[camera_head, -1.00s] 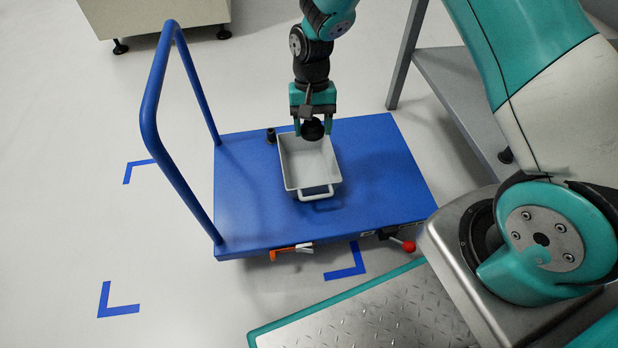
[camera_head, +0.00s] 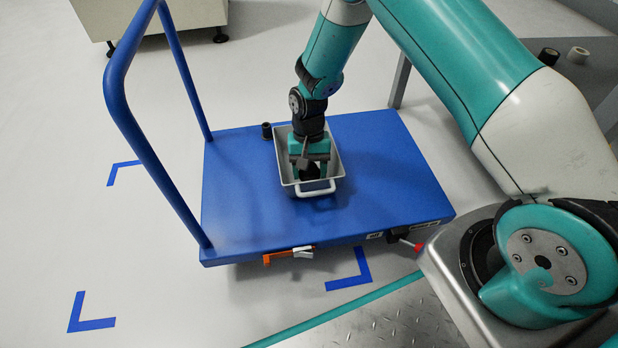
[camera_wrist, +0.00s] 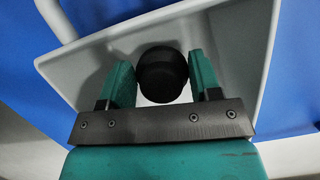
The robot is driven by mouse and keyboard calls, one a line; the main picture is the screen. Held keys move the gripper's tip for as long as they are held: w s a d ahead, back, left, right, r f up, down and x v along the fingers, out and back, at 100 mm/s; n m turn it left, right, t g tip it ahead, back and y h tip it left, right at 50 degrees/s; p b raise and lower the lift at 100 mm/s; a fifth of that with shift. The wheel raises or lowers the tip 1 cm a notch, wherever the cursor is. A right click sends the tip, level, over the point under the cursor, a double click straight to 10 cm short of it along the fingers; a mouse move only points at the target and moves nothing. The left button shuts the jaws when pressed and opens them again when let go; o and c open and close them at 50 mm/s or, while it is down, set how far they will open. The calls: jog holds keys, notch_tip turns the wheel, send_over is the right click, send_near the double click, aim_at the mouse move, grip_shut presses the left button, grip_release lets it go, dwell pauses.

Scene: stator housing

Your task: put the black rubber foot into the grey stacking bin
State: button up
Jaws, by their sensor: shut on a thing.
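The black rubber foot (camera_wrist: 162,75) is between the two green fingers of my gripper (camera_wrist: 161,82) in the wrist view. My gripper (camera_head: 309,174) is shut on it. In the head view the foot (camera_head: 309,172) is a dark shape between the fingers, inside the outline of the grey stacking bin (camera_head: 337,166). The bin is open at the top, with a handle at its front, and stands on the blue cart; its wall also shows in the wrist view (camera_wrist: 245,50). I cannot tell whether the foot touches the bin's floor.
The blue platform cart (camera_head: 395,165) has a tall blue push bar (camera_head: 120,90) at its left. A small black cylindrical part (camera_head: 267,131) stands beside the bin at its back left. The cart's right side is clear.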

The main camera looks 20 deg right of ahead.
jog(key=shift+f, duration=0.95)
jog(key=shift+r, duration=0.1)
jog(key=o, duration=0.9)
